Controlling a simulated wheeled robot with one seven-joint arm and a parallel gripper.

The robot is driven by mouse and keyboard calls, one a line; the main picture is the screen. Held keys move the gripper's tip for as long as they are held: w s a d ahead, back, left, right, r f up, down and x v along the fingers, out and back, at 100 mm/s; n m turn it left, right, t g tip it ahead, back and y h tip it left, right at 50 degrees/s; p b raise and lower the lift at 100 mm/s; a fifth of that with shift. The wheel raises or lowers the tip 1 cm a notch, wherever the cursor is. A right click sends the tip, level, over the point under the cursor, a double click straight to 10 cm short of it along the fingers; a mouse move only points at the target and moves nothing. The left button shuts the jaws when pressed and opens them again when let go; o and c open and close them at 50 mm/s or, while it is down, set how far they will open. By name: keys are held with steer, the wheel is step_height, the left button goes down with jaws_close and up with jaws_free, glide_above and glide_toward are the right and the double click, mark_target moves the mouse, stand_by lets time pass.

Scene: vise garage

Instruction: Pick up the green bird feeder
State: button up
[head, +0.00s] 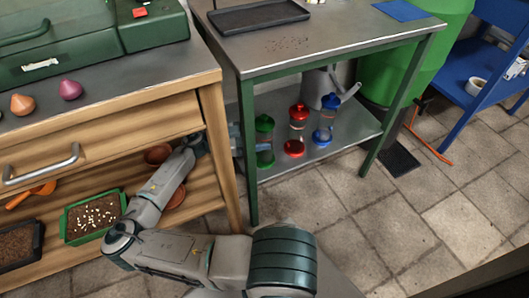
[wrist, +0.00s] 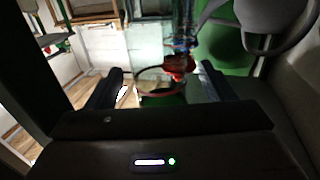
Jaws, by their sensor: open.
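The green bird feeder (head: 264,140) stands upright on the lower shelf of the metal table, at the left end. It has a green cap, a clear body and a green base. My gripper (head: 236,139) reaches in from the left beside it, partly hidden by the table leg. In the wrist view my gripper (wrist: 160,88) is open, with a finger on each side. A round clear shape with green below, apparently the green feeder (wrist: 162,98), shows between the fingers. I cannot tell whether they touch it.
A red feeder (head: 298,120) and a blue feeder (head: 325,120) stand to the right on the same shelf (head: 345,125), with a grey watering can (head: 318,86) behind. The green table leg (head: 248,165) and the wooden bench (head: 220,130) are close to my arm.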

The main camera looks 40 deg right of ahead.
mark_target(270, 134)
steer(key=x, duration=0.3)
steer(key=shift+s+d+b, duration=0.15)
steer(key=shift+d+b, duration=0.2)
steer(key=c, duration=1.5)
steer(key=shift+c, duration=0.6)
steer(key=shift+r, duration=0.1)
